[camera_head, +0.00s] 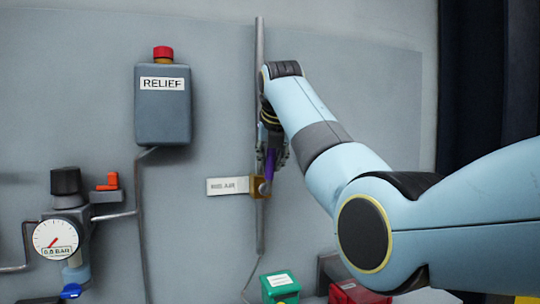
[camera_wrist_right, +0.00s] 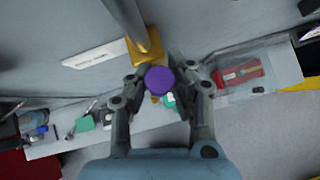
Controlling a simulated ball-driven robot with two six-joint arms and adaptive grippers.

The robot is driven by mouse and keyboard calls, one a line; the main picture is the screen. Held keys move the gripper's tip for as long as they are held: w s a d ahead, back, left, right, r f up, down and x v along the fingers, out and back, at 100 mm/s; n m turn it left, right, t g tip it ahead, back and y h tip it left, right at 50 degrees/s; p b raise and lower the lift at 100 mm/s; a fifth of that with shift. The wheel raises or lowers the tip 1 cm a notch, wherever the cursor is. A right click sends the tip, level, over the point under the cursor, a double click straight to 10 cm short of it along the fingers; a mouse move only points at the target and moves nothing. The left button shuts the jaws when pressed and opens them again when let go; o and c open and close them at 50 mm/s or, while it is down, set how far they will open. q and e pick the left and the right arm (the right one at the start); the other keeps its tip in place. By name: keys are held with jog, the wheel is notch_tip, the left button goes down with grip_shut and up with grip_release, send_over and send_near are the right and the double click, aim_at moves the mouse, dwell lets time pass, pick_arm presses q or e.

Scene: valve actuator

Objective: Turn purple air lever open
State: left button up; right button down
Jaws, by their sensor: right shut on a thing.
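The purple air lever (camera_head: 270,164) stands on a brass valve body (camera_head: 259,187) on a vertical grey pipe (camera_head: 260,228). In the head view it points upward, slightly tilted. My right gripper (camera_head: 272,150) is at the lever, partly hidden by my own arm. In the right wrist view the lever's round purple end (camera_wrist_right: 159,80) sits between the two fingers of my right gripper (camera_wrist_right: 160,84), which is shut on it. The brass valve body (camera_wrist_right: 143,50) shows just beyond. A white label (camera_head: 228,186) is left of the valve. My left gripper is not in view.
A grey RELIEF box (camera_head: 162,105) with a red button (camera_head: 163,53) is on the wall to the left. A gauge (camera_head: 56,238) and regulator are at lower left. A green box (camera_head: 280,286) and red box (camera_head: 357,293) are below the valve.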

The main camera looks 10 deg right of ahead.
jog(key=shift+a+r, duration=0.2)
jog(key=shift+a, duration=0.15)
jog(key=shift+f, duration=0.1)
jog(key=c, duration=1.5)
grip_release()
jog(key=o, duration=0.3)
jog(key=shift+a, duration=0.25)
jog(key=shift+o, duration=0.2)
jog(key=shift+d, duration=0.15)
jog(key=shift+d, duration=0.1)
jog(key=v, duration=1.2)
jog(key=shift+a, duration=0.35)
jog(key=shift+f, duration=0.1)
